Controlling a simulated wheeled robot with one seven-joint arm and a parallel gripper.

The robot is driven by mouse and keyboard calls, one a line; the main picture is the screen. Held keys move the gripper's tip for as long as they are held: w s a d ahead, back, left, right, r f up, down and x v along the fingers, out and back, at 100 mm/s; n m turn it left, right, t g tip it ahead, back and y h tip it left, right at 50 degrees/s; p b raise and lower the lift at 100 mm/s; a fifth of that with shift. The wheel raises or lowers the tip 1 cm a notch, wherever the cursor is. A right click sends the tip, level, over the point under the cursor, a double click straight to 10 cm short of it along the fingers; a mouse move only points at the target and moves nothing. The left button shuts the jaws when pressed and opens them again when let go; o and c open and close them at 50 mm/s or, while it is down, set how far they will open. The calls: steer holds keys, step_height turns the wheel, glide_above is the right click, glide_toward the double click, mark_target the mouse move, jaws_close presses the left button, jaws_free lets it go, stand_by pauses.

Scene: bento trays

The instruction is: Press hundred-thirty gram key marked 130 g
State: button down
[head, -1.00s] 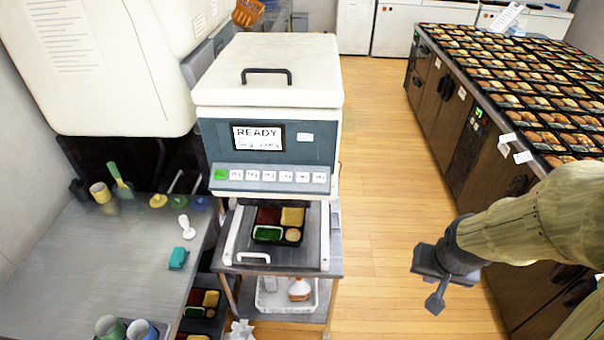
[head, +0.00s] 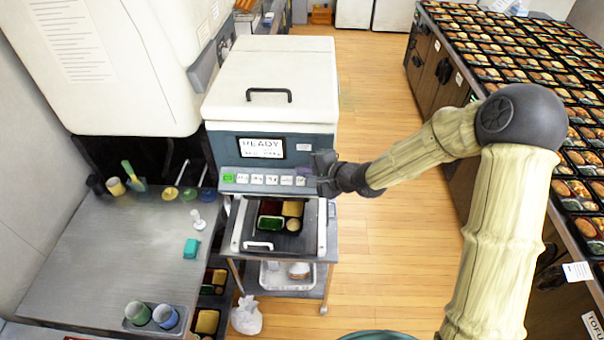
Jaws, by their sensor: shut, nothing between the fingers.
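The sealing machine (head: 266,95) has a white lid and a blue-grey front with a lit screen (head: 262,148) reading READY. Below the screen is a row of keys: a green key (head: 228,178) at the left end and several white keys (head: 271,180) to its right. The key labels are too small to read, so I cannot tell which is marked 130 g. My gripper (head: 324,172) is shut and empty at the right end of the key row. It covers that end of the panel, and I cannot tell whether it touches a key.
A filled bento tray (head: 259,236) sits in the machine's slot below the keys. A metal worktable (head: 105,262) with cups and tools stands at left. A counter packed with bento trays runs along the right. Wooden floor (head: 395,245) lies open between.

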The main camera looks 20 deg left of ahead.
mark_target(297, 178)
steer(key=w+f+b, duration=0.1)
steer(key=f, duration=0.1)
steer(key=w+f+b, duration=0.1)
steer(key=f+b, duration=0.1)
steer(key=w+f+b, duration=0.1)
steer(key=f+b, duration=0.1)
steer(key=shift+a+f, duration=0.25)
steer(key=shift+a, duration=0.15)
steer(key=shift+w+a+f, duration=0.1)
steer(key=shift+w+f, duration=0.35)
steer(key=shift+f, duration=0.2)
steer(key=shift+f, duration=0.1)
stand_by(1.6)
steer(key=shift+w+f, duration=0.2)
steer(key=shift+f, duration=0.05)
steer(key=shift+w+f, duration=0.2)
steer(key=shift+f, duration=0.15)
stand_by(0.9)
steer(key=shift+r+p, duration=0.1)
steer(key=shift+p, duration=0.2)
steer(key=shift+s+r+p, duration=0.45)
steer(key=shift+r+p, duration=0.1)
steer(key=shift+r, duration=0.1)
